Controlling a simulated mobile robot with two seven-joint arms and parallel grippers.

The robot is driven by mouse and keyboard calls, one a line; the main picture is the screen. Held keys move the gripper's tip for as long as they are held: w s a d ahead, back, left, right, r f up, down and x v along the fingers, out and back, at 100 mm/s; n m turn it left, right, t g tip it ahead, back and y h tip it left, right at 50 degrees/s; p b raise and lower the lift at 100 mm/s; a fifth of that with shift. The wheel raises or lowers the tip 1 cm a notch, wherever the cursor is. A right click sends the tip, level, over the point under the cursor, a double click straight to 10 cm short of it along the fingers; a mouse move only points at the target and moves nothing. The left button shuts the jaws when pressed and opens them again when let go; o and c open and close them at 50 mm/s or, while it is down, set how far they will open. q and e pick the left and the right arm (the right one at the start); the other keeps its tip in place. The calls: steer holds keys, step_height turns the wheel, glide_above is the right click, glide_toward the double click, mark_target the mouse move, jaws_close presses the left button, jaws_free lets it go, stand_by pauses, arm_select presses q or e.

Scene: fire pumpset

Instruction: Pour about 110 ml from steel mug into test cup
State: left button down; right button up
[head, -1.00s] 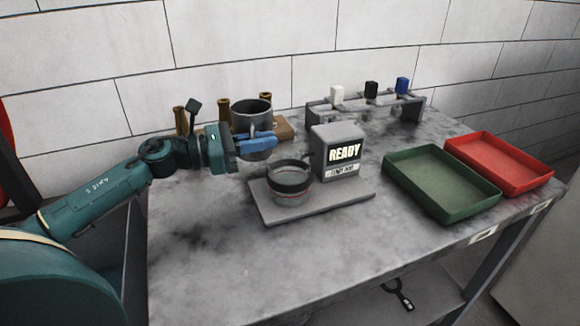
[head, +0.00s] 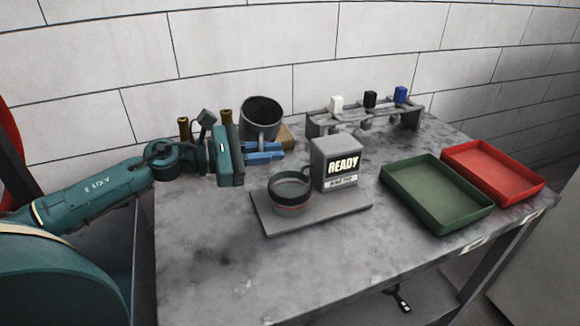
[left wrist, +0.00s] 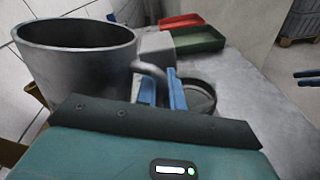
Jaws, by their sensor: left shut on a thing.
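The steel mug (head: 262,118) is grey and is held above the table, behind and to the left of the test cup. It tilts slightly and its dark opening faces partly toward the head view. My left gripper (head: 264,152) is shut on the mug's handle with its blue fingers. In the left wrist view the mug (left wrist: 80,65) fills the upper left, and the blue fingers (left wrist: 165,88) close on its handle. The test cup (head: 289,189) is a dark-rimmed cup with a reddish band, upright on a grey plate (head: 330,210). Liquid in the mug cannot be made out.
A grey box reading READY (head: 338,162) stands on the plate beside the cup. A green tray (head: 440,222) and a red tray (head: 500,190) lie to the right. A rack (head: 365,122) with white, black and blue pieces stands behind. Brass fittings (head: 226,118) are behind my gripper. The front table is clear.

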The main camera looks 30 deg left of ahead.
arm_select(q)
steer(key=m+p, duration=0.1)
steer(key=d+m+y+p, duration=0.1)
steer(key=p, duration=0.1)
steer(key=shift+s+d+m, duration=0.1)
steer(key=shift+s+m, duration=0.2)
steer(key=shift+r+p, duration=0.4)
steer(key=shift+p, duration=0.3)
steer(key=shift+r+m+y+p, duration=0.15)
steer(key=shift+m+y+p, duration=0.25)
steer(key=shift+p, duration=0.05)
steer(key=m+p, duration=0.1)
steer(key=a+m+p, duration=0.1)
steer(key=p, duration=0.1)
steer(key=shift+w+y, duration=0.3)
steer(key=shift+y, duration=0.1)
arm_select(e)
steer(key=shift+w+a+r+n+g, duration=0.15)
steer(key=shift+a+r+n+g, duration=0.1)
steer(key=shift+r+g, duration=0.3)
steer(key=shift+w+a+r+n+g, duration=0.15)
steer(key=shift+a+r+n+g, duration=0.15)
steer(key=shift+r, duration=0.3)
steer(key=shift+d, duration=0.1)
